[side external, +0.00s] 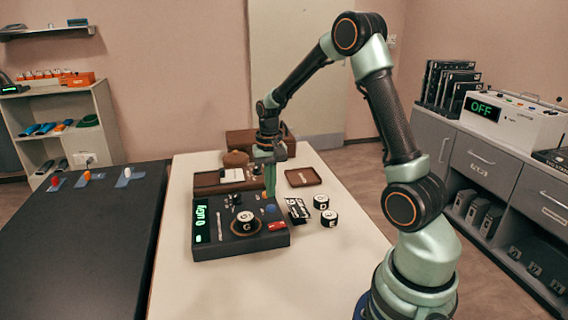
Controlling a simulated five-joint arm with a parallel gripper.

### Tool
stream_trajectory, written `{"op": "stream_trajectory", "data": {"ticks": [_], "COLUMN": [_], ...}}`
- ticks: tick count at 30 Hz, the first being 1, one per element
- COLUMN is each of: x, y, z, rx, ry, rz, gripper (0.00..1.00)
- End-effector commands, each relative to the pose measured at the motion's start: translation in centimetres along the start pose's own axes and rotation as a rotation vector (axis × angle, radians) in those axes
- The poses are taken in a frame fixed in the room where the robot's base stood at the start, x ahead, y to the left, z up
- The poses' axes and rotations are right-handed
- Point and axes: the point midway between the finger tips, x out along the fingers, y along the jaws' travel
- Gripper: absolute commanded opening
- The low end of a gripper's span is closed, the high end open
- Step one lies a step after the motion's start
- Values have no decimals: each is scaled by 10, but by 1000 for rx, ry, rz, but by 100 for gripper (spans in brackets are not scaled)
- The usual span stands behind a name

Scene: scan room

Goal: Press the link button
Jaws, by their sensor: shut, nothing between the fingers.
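A dark control box (230,249) lies on the pale table. It has a green-lit display (202,224) on its left side, a round knob or puck with a white top (245,217), a small blue part (270,209) and a red part (277,226). Several smaller controls sit along its face. I cannot read which control is the link button. My gripper (270,194) points down with its green fingers shut and empty, over the far right part of the box near the blue part. I cannot tell whether the tips touch it.
Two round black-and-white pieces (329,218) and a black-and-white packet (298,210) lie right of the box. A brown tray (303,177) and a wooden case (222,183) stand behind. The table's front is clear. A dark table (80,240) stands at left.

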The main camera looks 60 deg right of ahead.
Motion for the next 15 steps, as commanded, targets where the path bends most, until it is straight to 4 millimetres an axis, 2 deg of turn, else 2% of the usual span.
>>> {"op": "stream_trajectory", "data": {"ticks": [1, 6, 15], "x": [9, 26, 32], "y": [0, 0, 0], "z": [1, 0, 0], "rx": [0, 0, 0], "ry": [-4, -1, 0], "rz": [2, 1, 0], "gripper": [0, 0, 0]}}
